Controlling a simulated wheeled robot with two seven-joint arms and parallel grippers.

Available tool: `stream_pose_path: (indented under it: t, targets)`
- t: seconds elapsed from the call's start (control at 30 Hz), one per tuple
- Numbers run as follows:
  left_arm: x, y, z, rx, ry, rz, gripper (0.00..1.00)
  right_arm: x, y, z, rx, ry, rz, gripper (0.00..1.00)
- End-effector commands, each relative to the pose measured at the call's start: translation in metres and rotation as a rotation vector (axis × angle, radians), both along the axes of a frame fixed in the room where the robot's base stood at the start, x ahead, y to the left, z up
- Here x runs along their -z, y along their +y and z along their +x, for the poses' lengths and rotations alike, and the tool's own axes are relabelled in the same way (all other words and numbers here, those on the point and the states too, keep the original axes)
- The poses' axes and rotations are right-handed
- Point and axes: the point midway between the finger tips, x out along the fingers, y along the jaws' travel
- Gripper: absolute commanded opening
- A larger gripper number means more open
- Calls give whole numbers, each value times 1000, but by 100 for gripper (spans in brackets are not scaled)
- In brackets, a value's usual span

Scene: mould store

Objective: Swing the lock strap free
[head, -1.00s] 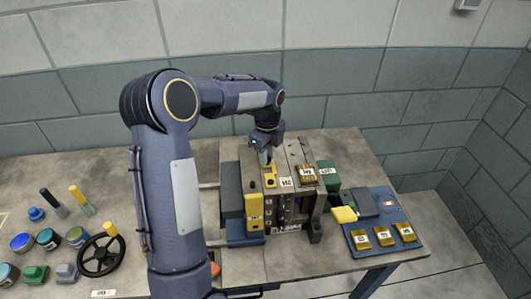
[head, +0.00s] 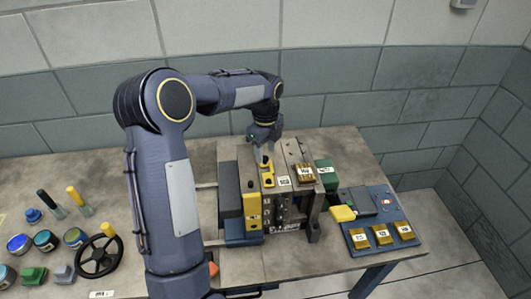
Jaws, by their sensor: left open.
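The mould (head: 283,215) is a grey block standing on the table. A short yellow strap (head: 267,180) with a dark knob lies on its top, running front to back. A longer yellow bar (head: 252,204) runs down the mould's front left. I cannot tell for certain which of the two is the lock strap. Contact is too small to tell. My right gripper is out of view.
A blue tray (head: 352,238) with brass blocks is at the right. A black handwheel (head: 99,256), cans and handles stand at the left. The table behind the mould is clear.

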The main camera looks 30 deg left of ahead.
Motion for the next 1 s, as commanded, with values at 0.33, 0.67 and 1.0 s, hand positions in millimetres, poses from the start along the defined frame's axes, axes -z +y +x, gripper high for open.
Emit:
stream_pose_path:
  t: [0.33,0.67,1.0]
  targets:
    - [-55,-1,1,1,-4,0,44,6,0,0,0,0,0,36]
    - [-63,-1,0,2,-2,-1,44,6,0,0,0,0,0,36]
    - [-65,-1,-2,-9,-6,-2,44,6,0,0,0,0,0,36]
